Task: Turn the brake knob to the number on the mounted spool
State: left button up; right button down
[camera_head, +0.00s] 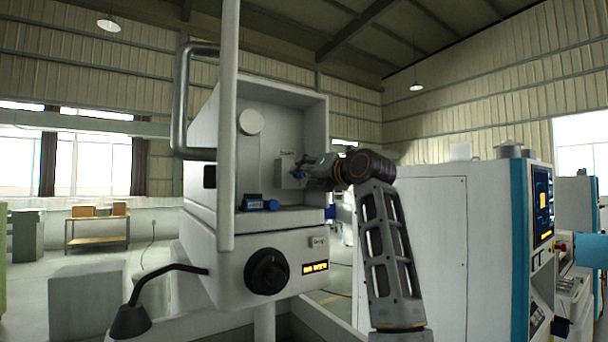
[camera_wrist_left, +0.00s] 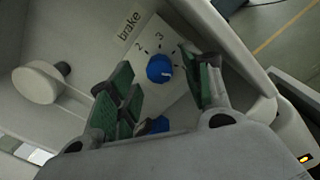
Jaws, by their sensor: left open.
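A blue brake knob (camera_wrist_left: 160,68) with a small white mark sits on a pale plate (camera_wrist_left: 178,32) labelled "brake". The numbers 2 and 3 are readable in the left wrist view; the mark points toward the right finger, away from both. My left gripper (camera_wrist_left: 164,88) is open, its green-padded fingers on either side of the knob; I cannot tell whether they touch it. In the head view my left gripper (camera_head: 309,166) is at the plate (camera_head: 288,173) inside the machine's recess, covering the knob. I cannot make out a mounted spool or its number. My right gripper is not in view.
The white machine housing (camera_head: 218,262) surrounds the recess. A pale round disc (camera_head: 250,122) is on its back wall. A blue object (camera_head: 258,204) lies on its ledge. A black dial (camera_head: 267,271) and lit display (camera_head: 315,267) are below. A pale vertical post (camera_head: 228,120) stands in front.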

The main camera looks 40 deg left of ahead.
pick_arm(q)
jog(key=v, duration=1)
dwell(0.7)
